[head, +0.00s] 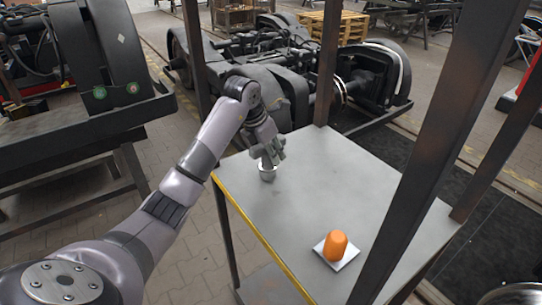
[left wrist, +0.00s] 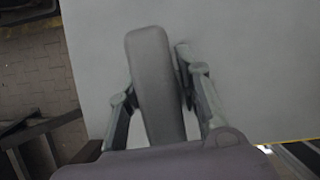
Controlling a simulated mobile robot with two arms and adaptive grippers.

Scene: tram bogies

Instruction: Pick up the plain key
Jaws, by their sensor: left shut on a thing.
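My right gripper is not in view.
The grey table (head: 310,200) has a yellow front-left edge and dark upright posts around it. An orange rounded block (head: 336,244) stands on a white square plate (head: 345,262) near the right. The middle of the table is clear. Dark bogies (head: 290,80) stand behind.

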